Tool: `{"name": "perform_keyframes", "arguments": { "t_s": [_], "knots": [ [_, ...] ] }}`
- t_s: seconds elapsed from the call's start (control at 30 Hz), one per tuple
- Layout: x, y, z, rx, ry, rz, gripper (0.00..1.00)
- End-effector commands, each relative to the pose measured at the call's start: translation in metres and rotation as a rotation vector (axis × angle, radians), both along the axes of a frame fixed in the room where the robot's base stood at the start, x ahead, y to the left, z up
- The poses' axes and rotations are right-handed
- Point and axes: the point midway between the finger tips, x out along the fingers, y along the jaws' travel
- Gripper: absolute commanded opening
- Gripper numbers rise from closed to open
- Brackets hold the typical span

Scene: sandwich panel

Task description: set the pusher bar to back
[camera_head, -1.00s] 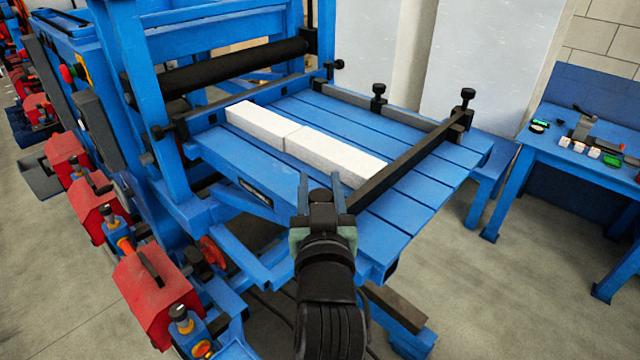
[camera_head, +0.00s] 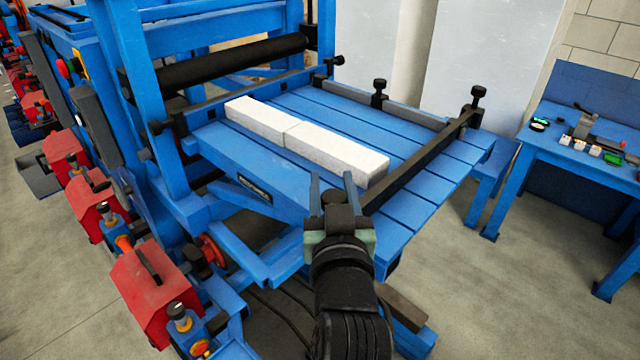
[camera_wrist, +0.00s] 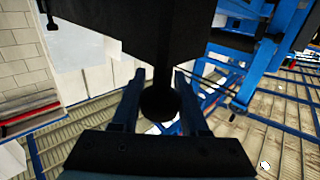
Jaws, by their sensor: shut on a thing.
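The pusher bar (camera_head: 425,160) is a long dark bar lying across the slatted blue table (camera_head: 400,212), with a black knob at its far end. My gripper (camera_head: 332,182) is at the bar's near end, by the table's front edge. In the wrist view, its two fingers stand on both sides of a round black knob (camera_wrist: 160,103) on a stem under the dark bar (camera_wrist: 130,35). My gripper is shut on this knob. Two white blocks (camera_head: 335,147) lie end to end on the table, left of the bar, with a narrow gap to it.
A grey rail (camera_head: 350,97) with black knobs runs along the table's far edge. A blue frame with a black roller (camera_head: 232,62) rises at the left. A blue side table (camera_head: 565,150) with small items stands at the right. The slats right of the bar are clear.

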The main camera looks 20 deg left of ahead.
Motion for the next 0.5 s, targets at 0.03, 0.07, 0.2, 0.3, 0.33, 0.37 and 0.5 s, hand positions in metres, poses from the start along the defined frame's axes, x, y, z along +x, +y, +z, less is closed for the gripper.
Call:
{"name": "perform_keyframes", "arguments": {
  "t_s": [0.03, 0.07, 0.2, 0.3, 0.33, 0.37, 0.5],
  "knots": [
    [-0.003, -0.018, -0.007, 0.0, -0.003, -0.015, 0.0],
    [-0.006, -0.025, -0.007, 0.0, -0.003, -0.015, 0.0],
    [-0.015, -0.051, -0.005, 0.0, -0.003, -0.013, 0.0],
    [-0.02, -0.059, -0.003, -0.003, -0.004, -0.009, 0.0],
    [-0.021, -0.06, -0.002, -0.004, -0.003, -0.008, 0.0],
    [-0.021, -0.061, -0.002, -0.004, -0.003, -0.008, 0.0],
    [-0.021, -0.062, -0.001, -0.005, -0.001, -0.008, 0.0]
  ]
}}
